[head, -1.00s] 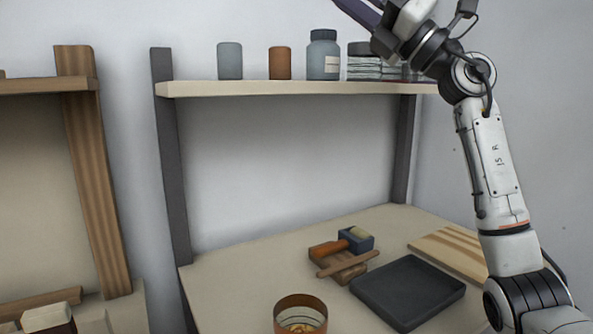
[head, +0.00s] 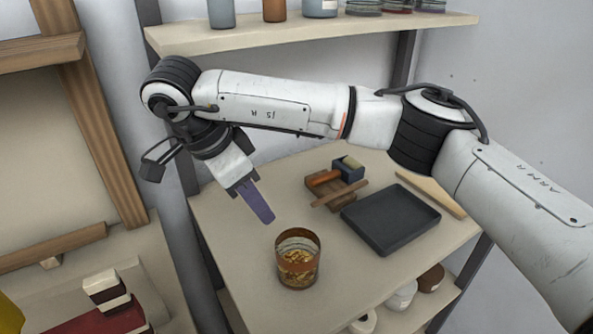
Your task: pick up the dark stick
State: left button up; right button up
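My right gripper (head: 262,214), with flat purple fingers, points down and to the right above the table, behind and left of an amber glass (head: 284,240). The fingers line up in this view, so I cannot tell whether they are apart, and I see nothing clearly held. A thin brown stick (head: 340,194) lies tilted across a brown wooden block (head: 322,189), right of the gripper and apart from it. It is the only loose stick on this table, and it looks medium brown. My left gripper is out of view.
A black tray (head: 390,218) lies right of the stick. A dark blue block (head: 348,168) and an orange handle (head: 323,178) are behind it. The glass holds golden bits. A shelf (head: 300,34) with jars runs above my arm. The table's front left is clear.

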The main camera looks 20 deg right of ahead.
jog(key=p, duration=0.1)
send_near(324, 198)
jog(key=f, duration=0.2)
jog(key=a+f, duration=0.1)
jog(key=f, duration=0.1)
jog(key=shift+w+a, duration=0.1)
jog(key=d, duration=0.2)
jog(key=shift+w+d+r, duration=0.1)
jog(key=shift+w+d, duration=0.1)
jog(key=shift+d, duration=0.15)
jog(key=shift+p+x, duration=0.45)
jog(key=shift+x, duration=0.75)
jog(key=shift+d+f, duration=0.15)
jog(key=shift+f, duration=0.2)
grip_shut()
